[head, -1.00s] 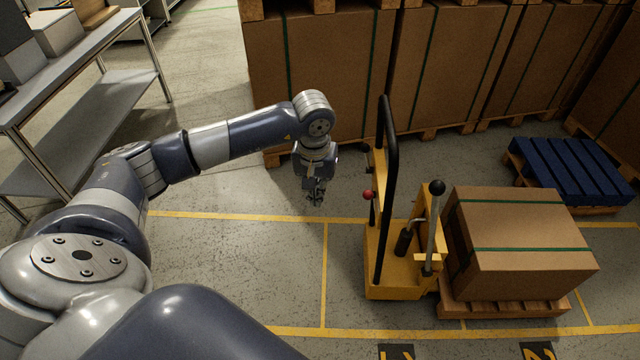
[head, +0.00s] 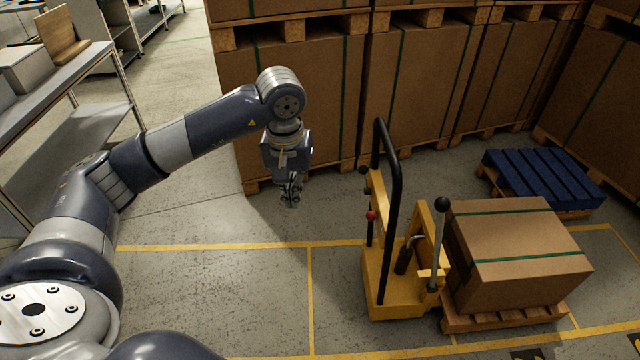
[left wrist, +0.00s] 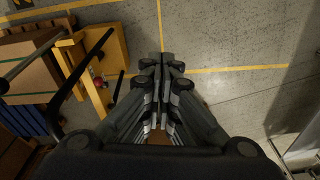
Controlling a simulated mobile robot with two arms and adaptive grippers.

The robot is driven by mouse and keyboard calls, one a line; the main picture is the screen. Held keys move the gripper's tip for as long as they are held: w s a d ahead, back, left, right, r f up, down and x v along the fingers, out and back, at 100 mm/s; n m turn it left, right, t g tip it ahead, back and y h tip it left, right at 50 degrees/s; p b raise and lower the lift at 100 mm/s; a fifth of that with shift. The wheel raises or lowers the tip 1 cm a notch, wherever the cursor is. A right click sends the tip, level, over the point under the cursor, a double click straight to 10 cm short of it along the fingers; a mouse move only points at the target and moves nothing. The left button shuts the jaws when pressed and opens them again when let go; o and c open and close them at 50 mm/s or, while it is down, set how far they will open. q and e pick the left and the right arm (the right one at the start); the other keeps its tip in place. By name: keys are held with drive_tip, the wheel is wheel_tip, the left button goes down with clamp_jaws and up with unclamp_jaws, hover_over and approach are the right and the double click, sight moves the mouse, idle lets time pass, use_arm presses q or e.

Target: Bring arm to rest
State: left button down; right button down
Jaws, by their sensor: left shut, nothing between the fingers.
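My left arm comes in from the left in the head view, bent at the elbow. Its gripper (head: 291,194) hangs down over the bare floor, left of the yellow pump truck (head: 394,300). The gripper also shows in the left wrist view (left wrist: 165,62), with its fingers together and nothing between them. It touches nothing that I can see. The truck has a black hoop handle (head: 393,190), a black-knobbed lever (head: 439,245) and a red-knobbed lever (head: 370,228). My right gripper is in neither view.
A strapped carton (head: 515,250) on a wooden pallet (head: 505,318) stands at the truck's right. A blue pallet (head: 543,178) lies behind. Large cartons (head: 300,95) line the back. A metal shelf table (head: 75,140) stands at left. The yellow-lined floor (head: 215,290) in front is clear.

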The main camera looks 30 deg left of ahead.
use_arm(q)
drive_tip(key=w+d+f+n+h, duration=0.2)
drive_tip(key=d+f+n+h, duration=0.2)
drive_tip(key=d+n+h, duration=0.45)
drive_tip(key=w+d+f+n+h, duration=0.2)
drive_tip(key=d+f+n+h, duration=0.25)
drive_tip(key=d, duration=0.75)
drive_tip(key=w+a+f+n+t+y, duration=0.1)
drive_tip(key=w+a+f+n+t, duration=0.2)
drive_tip(key=f+n+t, duration=0.7)
drive_tip(key=w+a+f+n+t+y, duration=0.1)
drive_tip(key=w+a+f+n, duration=0.35)
drive_tip(key=n, duration=1.15)
drive_tip(key=s+a+f+n+g+y, duration=0.2)
drive_tip(key=s+a+f+n+y, duration=0.15)
drive_tip(key=s+f+n, duration=0.75)
drive_tip(key=s+a+f+n+g+y, duration=0.1)
drive_tip(key=s+a+f+n+y, duration=0.3)
drive_tip(key=s+f, duration=0.8)
drive_tip(key=s+d+f+n+g+y, duration=0.1)
drive_tip(key=s+f+n+g, duration=0.3)
drive_tip(key=s, duration=1)
drive_tip(key=s+f+n+g+y, duration=0.2)
drive_tip(key=s+f+n+g, duration=0.2)
drive_tip(key=s+f+n, duration=0.3)
drive_tip(key=s+f, duration=0.4)
drive_tip(key=s, duration=0.4)
drive_tip(key=shift+d, duration=0.4)
